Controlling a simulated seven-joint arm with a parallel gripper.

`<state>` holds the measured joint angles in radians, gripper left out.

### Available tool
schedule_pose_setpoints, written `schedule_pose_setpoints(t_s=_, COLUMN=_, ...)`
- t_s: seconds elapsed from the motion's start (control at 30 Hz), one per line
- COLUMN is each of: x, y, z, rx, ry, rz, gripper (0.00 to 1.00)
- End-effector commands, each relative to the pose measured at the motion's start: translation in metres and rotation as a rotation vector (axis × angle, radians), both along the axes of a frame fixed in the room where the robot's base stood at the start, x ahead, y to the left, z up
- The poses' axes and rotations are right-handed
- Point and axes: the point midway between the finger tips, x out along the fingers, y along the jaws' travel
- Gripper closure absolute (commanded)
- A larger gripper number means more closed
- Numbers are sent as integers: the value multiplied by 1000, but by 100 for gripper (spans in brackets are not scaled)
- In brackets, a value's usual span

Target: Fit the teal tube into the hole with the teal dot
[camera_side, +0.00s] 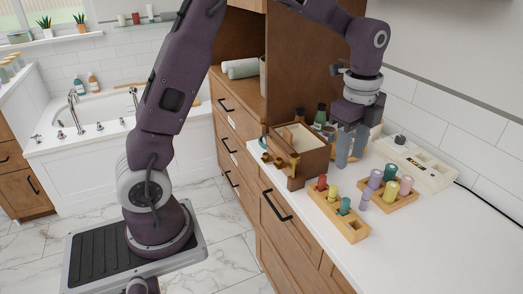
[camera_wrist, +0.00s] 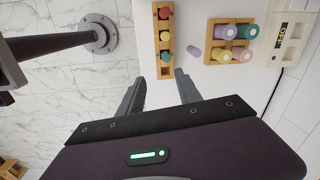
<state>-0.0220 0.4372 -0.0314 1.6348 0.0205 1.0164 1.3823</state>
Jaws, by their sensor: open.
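My gripper (camera_side: 350,155) is open and empty, pointing down above the counter behind the racks. In the wrist view its two fingers (camera_wrist: 160,83) are spread apart, just short of the near end of the long wooden rack (camera_wrist: 156,70). That rack (camera_side: 355,231) holds a red, a yellow and a teal piece; the teal one (camera_side: 345,206) is nearest its front end in the side view. A second teal tube (camera_side: 390,172) stands in the squarer wooden block (camera_side: 402,200) among purple and pink ones.
A white device (camera_side: 432,172) lies behind the block near the wall. A wooden box (camera_side: 312,158) and dark bottles (camera_side: 320,116) stand left of my gripper. The front right counter is clear.

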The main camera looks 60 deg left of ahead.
Motion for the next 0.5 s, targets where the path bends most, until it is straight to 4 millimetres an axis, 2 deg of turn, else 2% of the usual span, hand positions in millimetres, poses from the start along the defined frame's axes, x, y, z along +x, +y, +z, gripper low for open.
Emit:
schedule_pose_setpoints(t_s=0.03, x=-22, y=0, z=27, rx=-6, ry=-48, rz=111, gripper=59)
schedule_pose_setpoints(t_s=0.07, x=-37, y=0, z=42, rx=-14, ry=-78, rz=196, gripper=59)
schedule_pose_setpoints(t_s=0.1, x=-61, y=0, z=59, rx=-31, ry=-115, rz=317, gripper=59)
schedule_pose_setpoints(t_s=0.17, x=-98, y=0, z=79, rx=-65, ry=-174, rz=506, gripper=59)
schedule_pose_setpoints(t_s=0.2, x=-124, y=0, z=89, rx=-97, ry=-212, rz=633, gripper=59)
schedule_pose_setpoints(t_s=0.33, x=-200, y=-1, z=95, rx=-225, ry=-311, rz=1012, gripper=59)
schedule_pose_setpoints(t_s=0.4, x=-228, y=-1, z=89, rx=-291, ry=-341, rz=1163, gripper=59)
schedule_pose_setpoints(t_s=0.5, x=-251, y=-1, z=80, rx=-355, ry=-362, rz=1299, gripper=59)
